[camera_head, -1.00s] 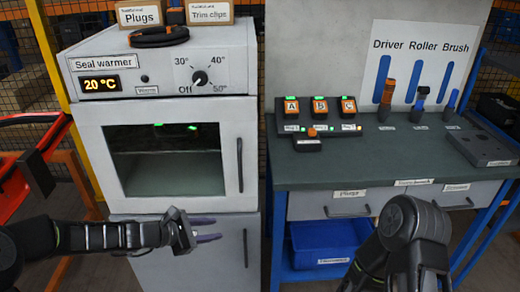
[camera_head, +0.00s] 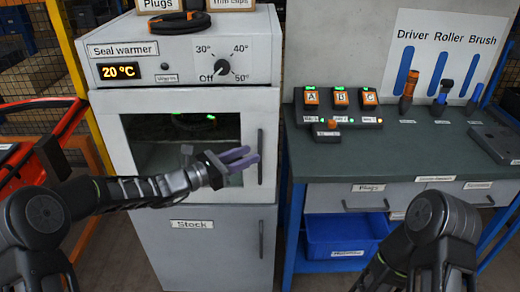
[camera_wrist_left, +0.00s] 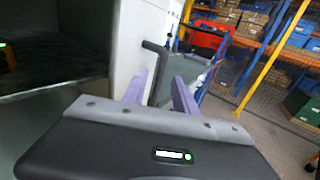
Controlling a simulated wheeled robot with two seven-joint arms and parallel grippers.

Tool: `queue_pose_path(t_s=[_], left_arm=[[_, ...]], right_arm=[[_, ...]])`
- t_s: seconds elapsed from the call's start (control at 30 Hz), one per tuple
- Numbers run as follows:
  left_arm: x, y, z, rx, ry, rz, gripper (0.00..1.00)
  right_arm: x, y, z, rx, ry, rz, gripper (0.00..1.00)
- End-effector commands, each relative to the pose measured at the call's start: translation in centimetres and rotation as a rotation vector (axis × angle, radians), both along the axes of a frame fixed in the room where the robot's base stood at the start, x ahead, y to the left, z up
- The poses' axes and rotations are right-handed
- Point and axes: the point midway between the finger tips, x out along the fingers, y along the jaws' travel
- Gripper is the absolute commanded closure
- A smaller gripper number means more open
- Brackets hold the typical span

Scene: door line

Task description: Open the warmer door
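The seal warmer (camera_head: 180,47) is a white box at the left centre in the head view. Its white door (camera_head: 250,115) looks closed, with a dark window (camera_head: 155,155) and an upright dark handle (camera_head: 260,140) at its right edge. My left gripper (camera_head: 251,155) is in front of the door, its purple fingers at the handle and apart. In the left wrist view the handle (camera_wrist_left: 158,60) shows between the two open fingers (camera_wrist_left: 159,78); I cannot tell whether they touch it. My right arm is at the lower right; its gripper is out of view.
Below the warmer is a grey Stock cabinet (camera_head: 215,240) with its own handle. To the right stands a workbench (camera_head: 420,150) with chargers A, B, C (camera_head: 340,98) and several upright tools. A blue bin (camera_head: 345,235) sits under it.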

Motion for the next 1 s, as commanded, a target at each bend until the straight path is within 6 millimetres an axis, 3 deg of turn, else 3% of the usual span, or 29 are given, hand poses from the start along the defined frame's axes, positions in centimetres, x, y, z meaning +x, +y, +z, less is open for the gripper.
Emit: queue_pose_path(t_s=[0.3, 0.63, 1.0], left_arm=[[2.4, -3.7, 0.1, 0.001, -0.001, -0.001, 0.66], [2.7, -4.0, 0.0, 0.001, 0.000, 0.000, 0.66], [2.7, -4.0, 0.0, 0.001, -0.001, 0.000, 0.96]], right_arm=[[0.0, 0.0, 1.0, 0.000, 0.001, 0.000, 1.00], [0.0, 0.0, 1.0, 0.000, 0.001, 0.000, 1.00], [0.0, 0.0, 1.0, 0.000, 0.001, 0.000, 1.00]])
